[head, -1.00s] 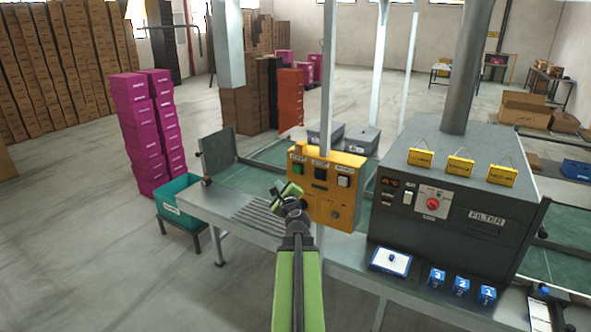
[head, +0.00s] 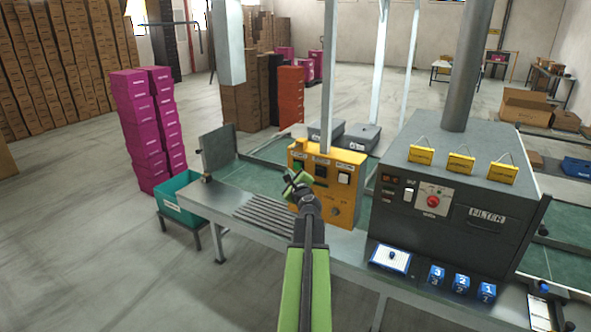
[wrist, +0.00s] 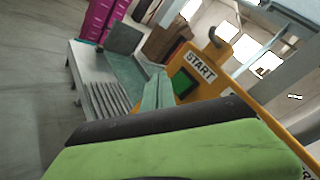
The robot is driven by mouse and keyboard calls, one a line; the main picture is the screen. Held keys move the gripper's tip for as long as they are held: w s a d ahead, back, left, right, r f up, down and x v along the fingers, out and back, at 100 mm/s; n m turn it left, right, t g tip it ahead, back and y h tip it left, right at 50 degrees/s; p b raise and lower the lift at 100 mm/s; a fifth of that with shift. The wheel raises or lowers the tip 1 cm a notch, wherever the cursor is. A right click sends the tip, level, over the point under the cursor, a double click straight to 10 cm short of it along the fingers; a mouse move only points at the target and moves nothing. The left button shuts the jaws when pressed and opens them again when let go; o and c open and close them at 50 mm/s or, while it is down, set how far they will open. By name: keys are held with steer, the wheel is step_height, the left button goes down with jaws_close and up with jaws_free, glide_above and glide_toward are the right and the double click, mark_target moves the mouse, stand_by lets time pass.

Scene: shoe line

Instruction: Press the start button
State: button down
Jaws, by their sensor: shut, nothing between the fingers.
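The yellow control box (head: 346,214) stands on the metal table. The green start button (head: 299,165) is at its upper left, beside a dark middle button and a pale right button. In the wrist view the green button (wrist: 184,87) sits under a label reading START (wrist: 199,66). My gripper (head: 295,181) is shut and empty, in front of the box's left side and just below the button in the picture. In the wrist view its tip (wrist: 158,90) appears just left of the button and partly overlaps its edge. I cannot tell whether they touch.
A dark filter machine (head: 450,215) with a red knob stands right of the box. A white pad (head: 391,260) and several blue numbered blocks (head: 462,281) lie along the table front. A teal bin (head: 180,208) stands at left.

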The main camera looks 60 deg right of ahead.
mark_target(298, 166)
steer(key=shift+d, duration=1.1)
stand_by(1.1)
steer(key=shift+d, duration=0.4)
